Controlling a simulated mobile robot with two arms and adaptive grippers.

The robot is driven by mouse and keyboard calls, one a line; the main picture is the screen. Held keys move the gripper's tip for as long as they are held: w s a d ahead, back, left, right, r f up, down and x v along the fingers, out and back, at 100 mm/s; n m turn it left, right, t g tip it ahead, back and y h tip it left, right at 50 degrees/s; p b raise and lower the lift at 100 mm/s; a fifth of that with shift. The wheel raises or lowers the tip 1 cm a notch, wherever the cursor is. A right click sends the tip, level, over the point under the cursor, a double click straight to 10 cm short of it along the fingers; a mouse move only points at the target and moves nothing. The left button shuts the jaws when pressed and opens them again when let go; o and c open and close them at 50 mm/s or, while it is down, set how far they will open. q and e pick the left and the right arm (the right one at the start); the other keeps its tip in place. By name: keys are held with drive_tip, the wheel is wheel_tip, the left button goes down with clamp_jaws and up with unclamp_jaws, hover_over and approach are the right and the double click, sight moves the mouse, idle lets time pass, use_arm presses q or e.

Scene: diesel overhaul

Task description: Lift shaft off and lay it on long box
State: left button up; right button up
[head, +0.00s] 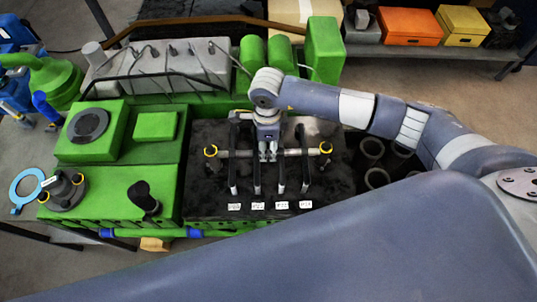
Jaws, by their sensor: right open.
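The shaft (240,153) is a grey rod lying level, left to right, across the black top of the green engine. I cannot tell whether the fingers touch the shaft. My left gripper is out of view. I cannot tell which thing is the long box.
An orange box (410,27) and a yellow box (462,26) stand on a shelf at the back right. White labels (257,206) lie along the black top's front edge. Open cylinder bores (377,178) lie to the right. A blue ring (27,187) is at the left.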

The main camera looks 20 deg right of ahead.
sight(268, 151)
wheel_tip(268, 151, down, 3)
drive_tip(key=shift+s+f+b, duration=0.1)
drive_tip(key=shift+b, duration=0.6)
drive_tip(key=shift+f, duration=0.3)
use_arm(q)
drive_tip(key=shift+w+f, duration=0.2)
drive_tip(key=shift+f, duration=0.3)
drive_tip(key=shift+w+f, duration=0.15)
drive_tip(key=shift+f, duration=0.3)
use_arm(e)
clamp_jaws()
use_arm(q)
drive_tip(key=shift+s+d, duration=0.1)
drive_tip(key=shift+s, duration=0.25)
use_arm(e)
drive_tip(key=shift+r, duration=0.15)
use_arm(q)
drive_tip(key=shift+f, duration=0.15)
use_arm(e)
drive_tip(key=shift+r, duration=0.15)
